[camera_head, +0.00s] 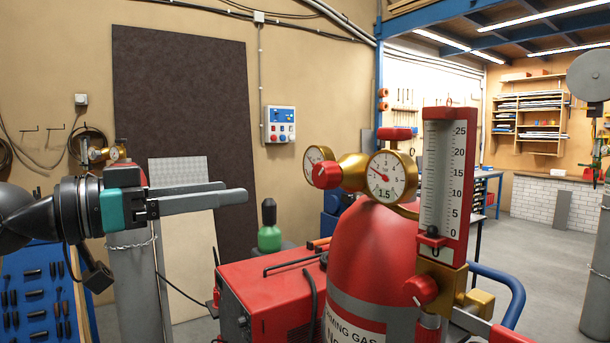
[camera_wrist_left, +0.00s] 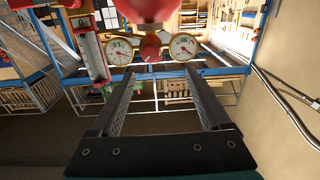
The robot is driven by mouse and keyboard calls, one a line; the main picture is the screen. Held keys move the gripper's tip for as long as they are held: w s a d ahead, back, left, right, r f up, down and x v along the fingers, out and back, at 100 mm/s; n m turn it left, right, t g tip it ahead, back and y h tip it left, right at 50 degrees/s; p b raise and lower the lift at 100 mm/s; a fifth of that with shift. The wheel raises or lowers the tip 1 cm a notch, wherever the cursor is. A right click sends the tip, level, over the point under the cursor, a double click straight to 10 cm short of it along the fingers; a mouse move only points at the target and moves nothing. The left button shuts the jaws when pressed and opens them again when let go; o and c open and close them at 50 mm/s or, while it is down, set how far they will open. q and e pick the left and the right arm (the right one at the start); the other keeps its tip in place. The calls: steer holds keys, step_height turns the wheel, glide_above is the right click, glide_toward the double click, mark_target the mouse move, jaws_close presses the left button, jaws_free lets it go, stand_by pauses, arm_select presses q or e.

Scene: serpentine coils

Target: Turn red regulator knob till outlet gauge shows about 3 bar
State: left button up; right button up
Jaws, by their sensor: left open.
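The red regulator knob (camera_head: 326,175) is on the gold regulator body on top of a red gas cylinder (camera_head: 372,250). One gauge (camera_head: 388,178) faces me, its red needle pointing to the upper left; a second gauge (camera_head: 317,156) sits behind the knob, mostly turned away. I cannot tell which is the outlet gauge. My left gripper (camera_head: 236,190) is open and empty, left of the knob and apart from it. In the left wrist view the knob (camera_wrist_left: 150,47) shows beyond the open fingers (camera_wrist_left: 159,70), between two gauges, readings too small to read. My right gripper is not in view.
A flowmeter (camera_head: 441,185) with its own red knob (camera_head: 420,290) stands right of the regulator. A red welding machine (camera_head: 270,290) and a green bottle (camera_head: 269,230) are behind. A grey cylinder (camera_head: 137,290) stands below my left gripper. Space between gripper and knob looks clear.

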mark_target(318, 178)
arm_select(q)
steer(key=shift+m, duration=0.4)
steer(key=p+x, duration=0.1)
steer(key=x, duration=0.4)
steer(key=s+p+x, duration=0.1)
steer(key=p+x, duration=0.1)
steer(key=x, duration=0.3)
steer(key=d+r+p+x, duration=0.1)
steer(key=x, duration=0.4)
steer(key=shift+s, duration=0.35)
jaws_close()
